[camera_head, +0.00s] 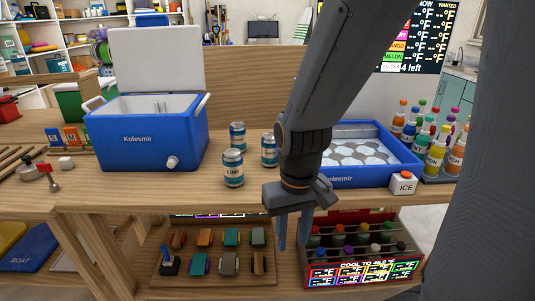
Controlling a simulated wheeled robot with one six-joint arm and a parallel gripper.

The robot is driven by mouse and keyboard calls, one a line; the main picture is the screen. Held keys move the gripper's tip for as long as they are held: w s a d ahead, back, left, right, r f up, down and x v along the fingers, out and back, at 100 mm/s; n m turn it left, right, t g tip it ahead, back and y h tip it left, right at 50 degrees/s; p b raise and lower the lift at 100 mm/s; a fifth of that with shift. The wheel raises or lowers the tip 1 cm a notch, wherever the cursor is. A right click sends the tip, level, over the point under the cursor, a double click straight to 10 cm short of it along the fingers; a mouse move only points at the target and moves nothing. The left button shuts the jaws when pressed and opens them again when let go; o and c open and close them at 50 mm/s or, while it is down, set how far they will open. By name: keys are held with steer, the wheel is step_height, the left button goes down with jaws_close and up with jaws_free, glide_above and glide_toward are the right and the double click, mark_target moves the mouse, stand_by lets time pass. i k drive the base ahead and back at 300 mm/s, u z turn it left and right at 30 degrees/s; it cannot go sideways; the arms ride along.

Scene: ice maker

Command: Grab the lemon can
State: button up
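Three blue-and-white cans stand upright on the wooden counter, between the blue cooler and my arm. The front can (233,167) bears a short dark word too small to read surely. Another can (237,135) stands behind it, and a third can (269,149) stands to the right, close to my arm. I cannot tell which is the lemon can. My gripper (293,245) points down with its two fingers apart and nothing between them. In the picture it is below and right of the cans, in front of the counter edge.
An open-lidded blue cooler (150,143) stands left of the cans. A blue ice tray (372,176), partly behind my arm, a white ICE button box (404,183) and colored bottles (435,156) are at right. Below are a block board (215,265) and a red crate (362,273).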

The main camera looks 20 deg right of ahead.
mark_target(269, 149)
steer(key=u, duration=0.3)
steer(key=i, duration=0.55)
steer(key=z, duration=1)
